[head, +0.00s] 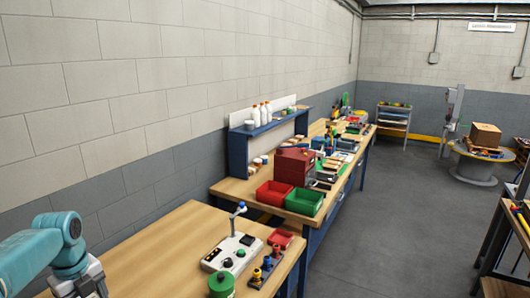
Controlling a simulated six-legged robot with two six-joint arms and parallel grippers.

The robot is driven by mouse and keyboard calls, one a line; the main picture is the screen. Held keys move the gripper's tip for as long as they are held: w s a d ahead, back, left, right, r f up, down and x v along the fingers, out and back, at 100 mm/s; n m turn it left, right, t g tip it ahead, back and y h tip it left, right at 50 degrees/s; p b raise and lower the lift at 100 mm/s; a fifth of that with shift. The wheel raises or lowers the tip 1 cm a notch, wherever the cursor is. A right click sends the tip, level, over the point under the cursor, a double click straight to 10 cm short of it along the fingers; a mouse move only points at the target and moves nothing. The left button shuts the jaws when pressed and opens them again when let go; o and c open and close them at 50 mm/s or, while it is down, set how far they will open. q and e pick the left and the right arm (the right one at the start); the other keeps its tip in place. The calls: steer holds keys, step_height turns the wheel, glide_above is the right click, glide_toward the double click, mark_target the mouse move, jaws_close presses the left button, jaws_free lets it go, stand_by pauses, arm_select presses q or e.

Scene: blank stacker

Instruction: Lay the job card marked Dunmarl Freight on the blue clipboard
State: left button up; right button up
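I cannot make out a job card marked Dunmarl Freight or a blue clipboard in the head view. Small flat items lie among the clutter on the far workbench (238,190), too small to tell apart or read. Part of my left arm, teal and grey, shows at the lower left. Its gripper is out of the picture. My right arm and gripper do not show.
A near wooden bench (150,236) holds a white control box (232,252), a green canister (221,285) and a small red tray (280,238). Red (274,193) and green (304,201) bins stand on the far workbench. Grey floor (400,215) is open to the right.

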arm_select(q)
steer(key=d+f+n+b, duration=0.2)
steer(key=d+f+n, duration=0.3)
steer(key=d+n, duration=0.6)
steer(key=d+f+n+b, duration=0.3)
steer(key=d+f+n, duration=0.2)
steer(key=d+n, duration=0.6)
steer(key=shift+f+n, duration=0.15)
steer(key=shift+n, duration=0.65)
steer(key=shift+s, duration=0.15)
